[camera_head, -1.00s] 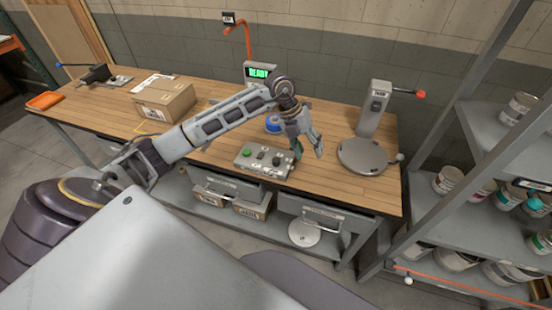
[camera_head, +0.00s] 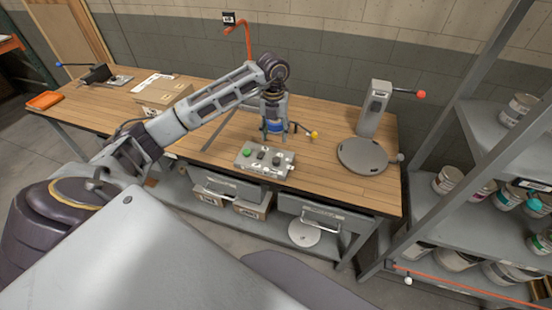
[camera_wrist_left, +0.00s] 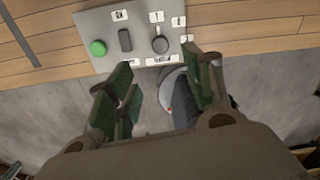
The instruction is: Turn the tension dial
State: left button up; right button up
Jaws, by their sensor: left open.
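The grey control box (camera_head: 250,166) sits near the bench's front edge. The small labels are too blurred to read surely. My left gripper (camera_head: 273,118) points down just behind the box in the head view. In the left wrist view its green-padded fingers (camera_wrist_left: 158,70) are spread and empty, apart from the dial. My right gripper is in neither view.
A round grey plate (camera_head: 362,156) with a post stands right of the box. A cardboard box (camera_head: 160,97) is at the left, partly behind my arm. Bare bench top lies between box and plate.

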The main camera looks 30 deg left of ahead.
aim_at(276, 160)
pick_arm(q)
notch_tip(276, 160, down, 12)
jog(key=shift+d+r+p, duration=0.15)
jog(key=shift+r+p, duration=0.1)
jog(key=shift+p, duration=0.8)
jog(key=shift+f, duration=1.05)
jog(key=c, duration=1)
